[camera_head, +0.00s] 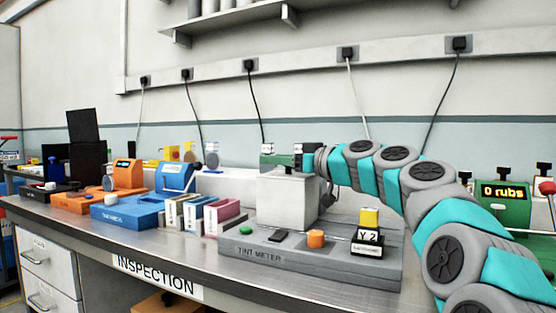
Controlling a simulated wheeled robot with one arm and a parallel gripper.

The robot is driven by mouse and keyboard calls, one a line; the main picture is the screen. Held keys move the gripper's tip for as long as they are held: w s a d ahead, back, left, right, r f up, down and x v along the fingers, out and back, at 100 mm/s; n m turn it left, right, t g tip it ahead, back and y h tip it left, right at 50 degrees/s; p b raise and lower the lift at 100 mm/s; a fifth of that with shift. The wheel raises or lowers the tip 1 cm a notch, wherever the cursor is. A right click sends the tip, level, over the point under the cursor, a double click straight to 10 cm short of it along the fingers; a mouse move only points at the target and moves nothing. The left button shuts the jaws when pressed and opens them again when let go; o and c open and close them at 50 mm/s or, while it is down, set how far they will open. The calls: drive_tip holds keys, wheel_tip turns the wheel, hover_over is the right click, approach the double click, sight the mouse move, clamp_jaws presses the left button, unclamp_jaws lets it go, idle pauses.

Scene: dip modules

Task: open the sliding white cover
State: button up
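The tint meter (330,265) is a long grey base near the front edge of the bench. A pale, white-grey box-shaped cover (286,200) stands upright on its back left part; what is under it is hidden. My gripper (327,193) is at the cover's upper right side, small and partly hidden by my wrist. I cannot tell whether it touches the cover or whether its fingers are open.
On the meter are a green button (245,230), an orange knob (316,239) and a black block marked Y 2 (368,240) with a yellow block (370,218) above. A green counter (508,210) stands right.

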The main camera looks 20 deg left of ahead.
clamp_jaws()
idle(1.1)
